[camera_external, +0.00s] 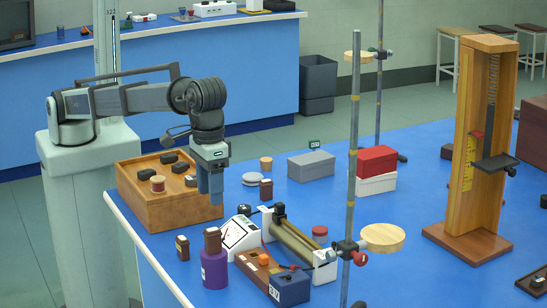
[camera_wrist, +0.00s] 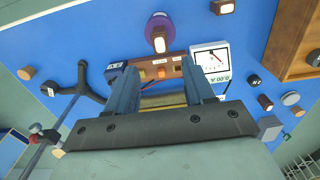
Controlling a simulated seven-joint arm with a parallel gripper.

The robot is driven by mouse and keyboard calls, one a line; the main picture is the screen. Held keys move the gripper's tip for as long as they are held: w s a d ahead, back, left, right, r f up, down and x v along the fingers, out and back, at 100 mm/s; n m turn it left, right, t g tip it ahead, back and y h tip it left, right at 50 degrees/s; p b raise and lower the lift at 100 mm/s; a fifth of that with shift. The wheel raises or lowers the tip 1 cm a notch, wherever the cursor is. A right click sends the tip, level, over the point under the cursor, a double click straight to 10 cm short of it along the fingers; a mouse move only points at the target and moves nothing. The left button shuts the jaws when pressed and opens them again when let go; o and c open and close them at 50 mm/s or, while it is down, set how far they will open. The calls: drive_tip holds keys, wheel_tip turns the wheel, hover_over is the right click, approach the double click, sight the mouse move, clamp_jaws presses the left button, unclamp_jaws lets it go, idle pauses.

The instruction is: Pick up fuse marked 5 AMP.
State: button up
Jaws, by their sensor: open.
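I cannot read a 5 AMP marking in either view, so I cannot tell which item is that fuse. Small dark brown blocks with pale faces stand on the blue bench: one (camera_external: 182,247) in front of the wooden box, another (camera_external: 265,189) right of my gripper. In the wrist view, similar brown blocks show at the right (camera_wrist: 265,103) and at the top (camera_wrist: 222,6). My gripper (camera_external: 210,198) points down beside the wooden box's right end, above the bench. In the wrist view my gripper (camera_wrist: 158,68) has its fingers apart, with nothing seen held between them.
A wooden box (camera_external: 170,212) carries dark blocks and a spool. A white meter (camera_external: 241,233), a purple bottle (camera_external: 213,270), a wooden board (camera_external: 257,268) and a slide-wire device (camera_external: 298,243) crowd the front. A tall stand rod (camera_external: 354,150) rises at centre right.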

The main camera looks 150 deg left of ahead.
drive_tip(key=s+a+n, duration=0.1)
drive_tip(key=s+a, duration=0.1)
drive_tip(key=a, duration=0.7)
drive_tip(key=s+a+n, duration=0.1)
drive_tip(key=s+a, duration=0.2)
drive_tip(key=a, duration=0.5)
drive_tip(key=s+a+f+n, duration=0.2)
drive_tip(key=s+a, duration=0.7)
drive_tip(key=a, duration=0.2)
drive_tip(key=m, duration=0.2)
hover_over(266, 180)
wheel_tip(266, 180, down, 5)
drive_tip(key=shift+w+f+m, duration=0.1)
drive_tip(key=shift+f+m, duration=0.55)
drive_tip(key=shift+f, duration=2.85)
drive_tip(key=shift+f+m, duration=0.65)
drive_tip(key=shift+f, duration=2.8)
